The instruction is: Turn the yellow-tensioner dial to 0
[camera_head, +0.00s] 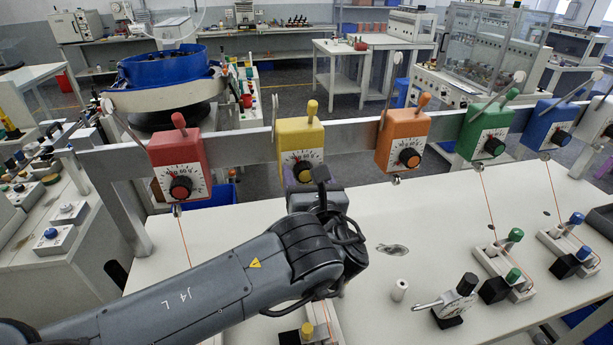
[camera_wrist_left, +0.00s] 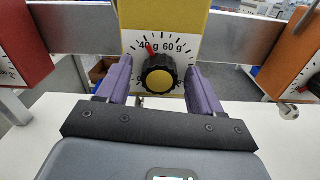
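The yellow tensioner (camera_head: 301,135) hangs on the metal rail between the red and orange ones. Its dial (camera_wrist_left: 158,76) is a black knob with a yellow centre on a white scale. A red pointer above the knob stands near the 40 g mark in the left wrist view. My left gripper (camera_wrist_left: 158,72) has its purple fingers either side of the knob, with a small gap visible on each side. In the head view my left gripper (camera_head: 303,177) is at the lower part of the dial, partly hidden by my wrist. My right gripper is in neither view.
A red tensioner (camera_head: 177,148) and an orange tensioner (camera_head: 403,128) flank the yellow one. Green (camera_head: 486,120) and blue (camera_head: 549,117) ones hang farther right. A white roll (camera_head: 399,290) and lever fixtures stand on the white table (camera_head: 440,220).

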